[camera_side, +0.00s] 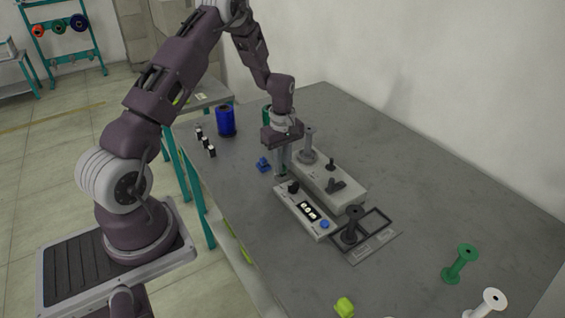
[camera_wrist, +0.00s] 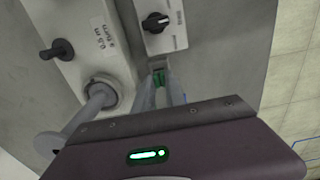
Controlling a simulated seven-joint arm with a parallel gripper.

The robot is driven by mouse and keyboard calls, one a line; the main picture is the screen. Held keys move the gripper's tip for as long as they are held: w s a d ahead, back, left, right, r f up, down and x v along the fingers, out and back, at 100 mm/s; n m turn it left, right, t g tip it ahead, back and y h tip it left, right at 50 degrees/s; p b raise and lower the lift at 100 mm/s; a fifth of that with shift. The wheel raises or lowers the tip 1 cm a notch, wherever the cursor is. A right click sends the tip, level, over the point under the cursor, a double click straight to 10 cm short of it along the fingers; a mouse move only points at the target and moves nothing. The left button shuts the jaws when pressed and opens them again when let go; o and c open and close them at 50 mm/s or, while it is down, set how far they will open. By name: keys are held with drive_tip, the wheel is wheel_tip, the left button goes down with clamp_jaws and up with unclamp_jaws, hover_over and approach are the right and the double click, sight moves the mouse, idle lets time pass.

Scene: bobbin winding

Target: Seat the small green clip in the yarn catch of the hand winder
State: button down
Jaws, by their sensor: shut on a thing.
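The hand winder (camera_side: 330,181) is a long pale box with an upright spindle (camera_side: 310,142) and a dark crank. In the wrist view, the winder (camera_wrist: 88,62) shows its printed label, a dark knob and the spindle. The clip is mostly hidden by the fingers. A small grey piece, possibly the yarn catch, is just past the clip; I cannot tell whether they touch.
The counter box (camera_side: 308,210) lies in front of the winder. A dark bobbin (camera_side: 351,226) stands in a framed tray (camera_side: 380,243). A blue clip (camera_side: 263,164) lies left of the gripper.

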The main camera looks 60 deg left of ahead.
drive_tip(key=shift+f, duration=0.35)
idle(0.3)
drive_tip(key=shift+f, duration=0.35)
drive_tip(key=c, duration=1.3)
unclamp_jaws()
drive_tip(key=shift+r, duration=3.5)
